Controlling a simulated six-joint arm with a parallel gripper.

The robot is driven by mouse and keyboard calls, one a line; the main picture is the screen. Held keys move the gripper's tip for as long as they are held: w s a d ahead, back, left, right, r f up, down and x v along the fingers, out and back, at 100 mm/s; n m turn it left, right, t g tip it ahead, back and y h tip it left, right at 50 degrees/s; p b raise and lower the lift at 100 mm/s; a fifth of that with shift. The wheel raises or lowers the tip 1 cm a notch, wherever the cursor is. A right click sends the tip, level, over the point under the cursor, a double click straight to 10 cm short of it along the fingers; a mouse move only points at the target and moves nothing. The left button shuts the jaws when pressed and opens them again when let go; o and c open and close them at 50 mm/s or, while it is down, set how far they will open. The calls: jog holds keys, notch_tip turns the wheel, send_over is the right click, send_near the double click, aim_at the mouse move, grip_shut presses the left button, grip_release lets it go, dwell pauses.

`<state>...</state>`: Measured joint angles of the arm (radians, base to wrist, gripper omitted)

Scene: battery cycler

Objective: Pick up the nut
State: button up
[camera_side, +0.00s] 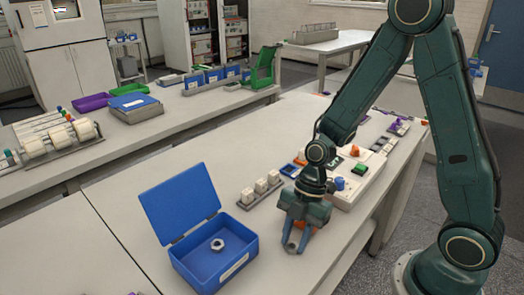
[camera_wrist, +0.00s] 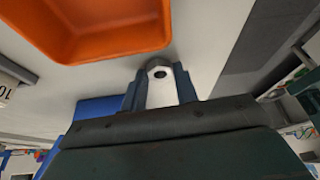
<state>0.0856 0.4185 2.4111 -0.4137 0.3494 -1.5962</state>
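A grey metal nut (camera_side: 217,245) lies on the floor of an open blue box (camera_side: 237,266), whose lid (camera_side: 180,205) stands tilted back. My gripper (camera_side: 296,248) is to the right of the box, apart from it, pointing down low over the bench. Its two blue fingers are spread. In the wrist view my gripper (camera_wrist: 160,85) has a pale gap between its fingers, with a small grey rounded shape and dark hole at the top of the gap; I cannot tell what that is. The nut is not visible in the wrist view.
An orange tray (camera_wrist: 115,42) is close by in the wrist view. A rack with several white blocks (camera_side: 260,190) stands behind the box. A cream panel with coloured parts (camera_side: 352,180) is behind my gripper.

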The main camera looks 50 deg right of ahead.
aim_at(295, 242)
jog(key=c, duration=0.5)
jog(key=shift+r, duration=0.2)
notch_tip(295, 242, up, 20)
jog(key=shift+f, duration=0.15)
dwell(0.5)
dwell(0.4)
